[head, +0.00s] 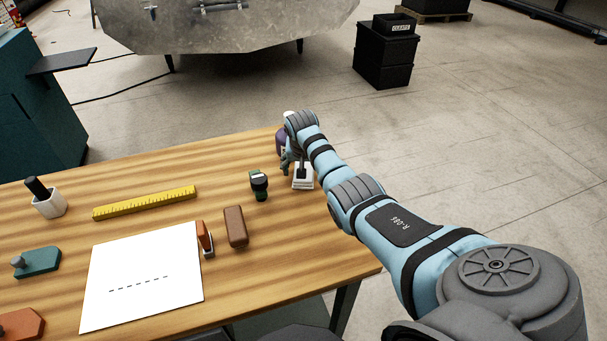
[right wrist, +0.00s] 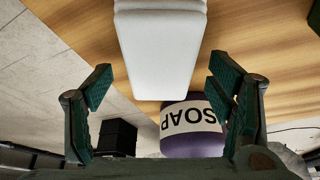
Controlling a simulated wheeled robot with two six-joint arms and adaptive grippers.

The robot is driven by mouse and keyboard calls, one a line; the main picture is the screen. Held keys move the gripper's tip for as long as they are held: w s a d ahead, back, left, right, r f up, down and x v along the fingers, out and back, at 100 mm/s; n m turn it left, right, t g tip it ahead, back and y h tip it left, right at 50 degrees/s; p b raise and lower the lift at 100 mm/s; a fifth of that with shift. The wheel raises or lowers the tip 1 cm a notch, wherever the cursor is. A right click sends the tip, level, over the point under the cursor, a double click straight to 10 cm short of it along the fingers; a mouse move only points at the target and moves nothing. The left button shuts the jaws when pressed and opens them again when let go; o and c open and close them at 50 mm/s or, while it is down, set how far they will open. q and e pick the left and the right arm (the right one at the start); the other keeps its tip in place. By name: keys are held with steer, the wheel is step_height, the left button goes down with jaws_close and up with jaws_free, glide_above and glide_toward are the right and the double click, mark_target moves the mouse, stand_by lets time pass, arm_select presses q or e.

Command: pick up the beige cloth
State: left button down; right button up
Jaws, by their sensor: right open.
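My left gripper is not in view.
A purple soap bottle (right wrist: 190,130) stands close beside the cloth, partly hidden in the head view. A dark green-black item (head: 259,185), a brown block (head: 236,227), a yellow ruler (head: 145,203) and a paper sheet (head: 140,280) lie to the left. The table edge is close on the right.

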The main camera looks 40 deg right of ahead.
steer(key=c, duration=1.2)
steer(key=shift+r, duration=0.15)
steer(key=v, duration=0.2)
steer(key=p+v, duration=0.1)
steer(key=v, duration=0.1)
steer(key=shift+w+d+r, duration=0.1)
steer(key=shift+w+d, duration=0.1)
steer(key=shift+w, duration=0.05)
steer(key=s+a+p, duration=0.1)
steer(key=s+a, duration=0.2)
steer(key=s, duration=0.1)
steer(key=s+a, duration=0.4)
steer(key=s+a+p, duration=0.1)
steer(key=s+a, duration=0.3)
steer(key=s, duration=0.1)
steer(key=shift+a+p, duration=0.2)
steer(key=shift+p, duration=0.1)
steer(key=shift+w, duration=0.1)
